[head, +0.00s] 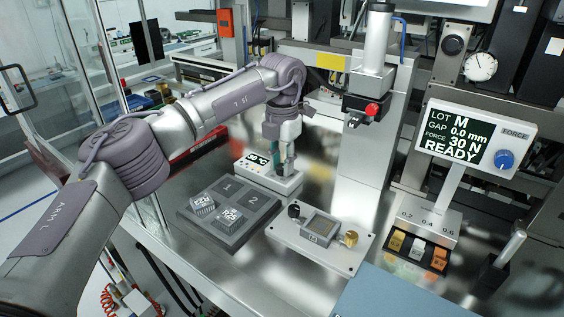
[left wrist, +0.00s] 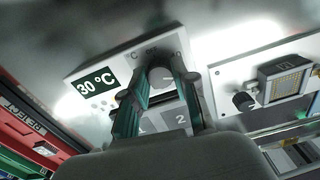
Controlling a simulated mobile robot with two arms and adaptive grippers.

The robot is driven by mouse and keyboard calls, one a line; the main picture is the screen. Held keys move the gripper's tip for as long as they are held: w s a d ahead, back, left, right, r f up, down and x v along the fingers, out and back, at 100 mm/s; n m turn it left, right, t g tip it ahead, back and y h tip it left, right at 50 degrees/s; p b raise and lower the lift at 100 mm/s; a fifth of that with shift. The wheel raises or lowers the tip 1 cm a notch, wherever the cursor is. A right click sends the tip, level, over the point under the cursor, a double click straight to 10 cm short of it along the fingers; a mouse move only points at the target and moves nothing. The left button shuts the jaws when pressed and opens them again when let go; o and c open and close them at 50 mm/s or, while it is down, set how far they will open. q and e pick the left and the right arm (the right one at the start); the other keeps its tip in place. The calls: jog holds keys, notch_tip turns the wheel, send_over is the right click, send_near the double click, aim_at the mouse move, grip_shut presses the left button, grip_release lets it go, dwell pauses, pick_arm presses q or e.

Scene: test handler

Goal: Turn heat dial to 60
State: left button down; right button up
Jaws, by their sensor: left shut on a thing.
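The heat control box (head: 268,186) is a small white unit behind the numbered tray. Its dark display reads 30 °C in the left wrist view (left wrist: 93,87). The grey round heat dial (left wrist: 161,79) sits on the box's top face beside the display. My left gripper (head: 282,167) reaches down over the box, and its green-lined fingers close on both sides of the dial in the left wrist view (left wrist: 160,88). The fingers hide most of the dial in the head view. My right gripper is in neither view.
A press column (head: 365,150) stands behind. A force display (head: 462,140) with a blue knob is at right.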

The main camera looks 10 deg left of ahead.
aim_at(282, 166)
pick_arm(q)
jog(key=m, duration=0.5)
jog(key=shift+r+m, duration=0.1)
jog(key=shift+m, duration=0.2)
dwell(0.4)
jog(key=c, duration=0.9)
grip_release()
notch_tip(282, 166, up, 12)
